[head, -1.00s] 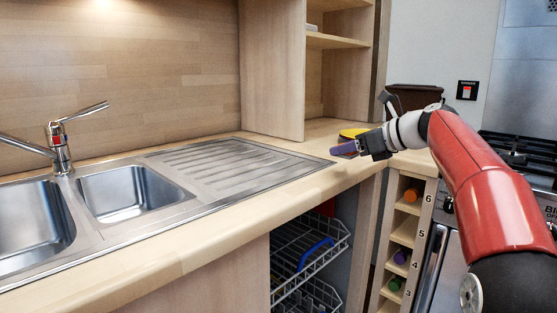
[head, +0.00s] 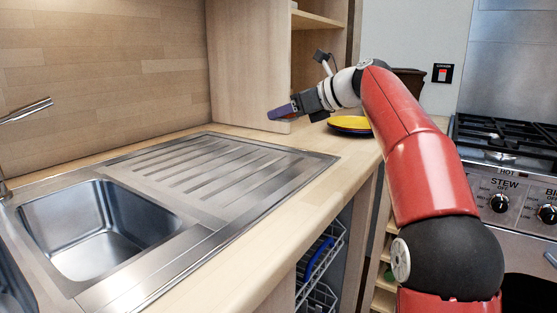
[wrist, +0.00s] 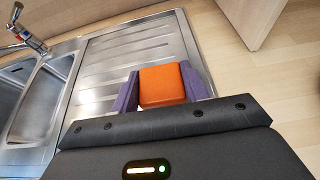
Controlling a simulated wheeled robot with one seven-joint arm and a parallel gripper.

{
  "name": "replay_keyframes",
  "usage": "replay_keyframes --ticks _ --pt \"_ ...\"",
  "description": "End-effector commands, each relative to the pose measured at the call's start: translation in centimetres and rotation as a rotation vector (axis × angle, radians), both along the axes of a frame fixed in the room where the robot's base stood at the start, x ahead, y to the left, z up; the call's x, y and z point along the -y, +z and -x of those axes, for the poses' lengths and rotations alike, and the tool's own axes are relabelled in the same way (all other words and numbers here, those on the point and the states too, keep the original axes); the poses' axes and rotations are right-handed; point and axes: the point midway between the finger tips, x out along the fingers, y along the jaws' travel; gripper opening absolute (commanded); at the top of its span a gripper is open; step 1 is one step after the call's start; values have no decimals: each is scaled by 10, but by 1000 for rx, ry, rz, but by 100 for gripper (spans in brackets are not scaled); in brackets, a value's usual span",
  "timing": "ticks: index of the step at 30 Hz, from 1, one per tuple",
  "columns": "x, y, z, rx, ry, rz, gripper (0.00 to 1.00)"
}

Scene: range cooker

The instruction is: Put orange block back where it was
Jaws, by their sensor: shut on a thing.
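In the wrist view the orange block (wrist: 162,86) sits between the two purple fingers of my gripper (wrist: 161,88), which is shut on it. Behind the block in that view lies the ribbed metal drainer. In the head view my gripper (head: 283,111) is held above the worktop, near the back right corner of the drainer and in front of the wooden cupboard side. There the block is mostly hidden by the fingers.
The sink basin (head: 98,226) and ribbed drainer (head: 222,168) fill the left and middle of the worktop. A yellow plate (head: 350,123) lies on the worktop beyond my gripper. The cupboard side panel (head: 250,65) stands close behind. A wire dishwasher rack (head: 321,262) shows below. The hob (head: 510,140) is at right.

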Motion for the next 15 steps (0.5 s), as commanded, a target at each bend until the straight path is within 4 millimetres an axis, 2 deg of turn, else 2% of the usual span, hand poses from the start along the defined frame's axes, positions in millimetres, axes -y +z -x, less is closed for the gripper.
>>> replay_keyframes --ticks 7,15 --pt "0 -6 0 -1 1 -1 20" --pt "0 -47 0 -1 1 -2 20"
